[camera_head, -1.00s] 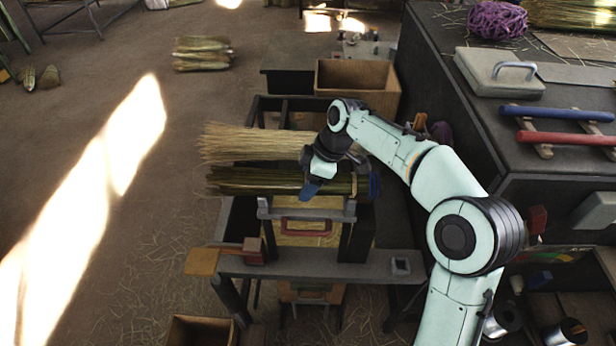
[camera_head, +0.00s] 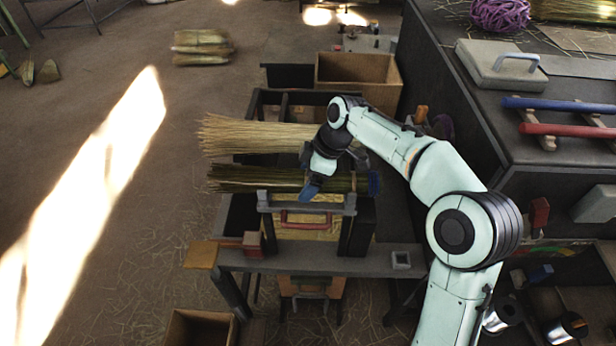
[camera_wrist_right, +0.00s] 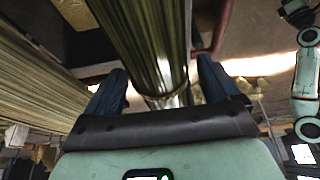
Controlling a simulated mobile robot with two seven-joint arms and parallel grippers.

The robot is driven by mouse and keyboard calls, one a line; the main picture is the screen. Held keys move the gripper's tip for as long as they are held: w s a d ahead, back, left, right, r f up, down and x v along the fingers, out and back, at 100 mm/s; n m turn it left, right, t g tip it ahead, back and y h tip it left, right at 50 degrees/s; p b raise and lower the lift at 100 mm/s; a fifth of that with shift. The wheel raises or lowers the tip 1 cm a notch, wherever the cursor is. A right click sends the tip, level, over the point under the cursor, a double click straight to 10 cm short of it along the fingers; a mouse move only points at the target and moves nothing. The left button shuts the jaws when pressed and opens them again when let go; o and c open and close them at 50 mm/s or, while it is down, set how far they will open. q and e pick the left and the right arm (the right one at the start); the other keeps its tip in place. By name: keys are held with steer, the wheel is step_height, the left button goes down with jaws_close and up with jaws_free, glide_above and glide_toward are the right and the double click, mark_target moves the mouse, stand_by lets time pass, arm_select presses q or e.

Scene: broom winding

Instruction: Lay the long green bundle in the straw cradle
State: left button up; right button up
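An open cardboard box (camera_head: 358,75) is behind. A dark worktop with red and blue bars (camera_head: 560,120) is at the right. The floor at the left is mostly clear.

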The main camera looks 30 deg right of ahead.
arm_select(q)
steer(key=r+p, duration=0.1)
steer(key=w+r+p, duration=0.1)
steer(key=shift+w+r, duration=0.2)
steer(key=shift+r, duration=0.15)
arm_select(e)
steer(key=v, duration=1.3)
steer(key=shift+r, duration=0.2)
steer(key=shift+s, duration=0.1)
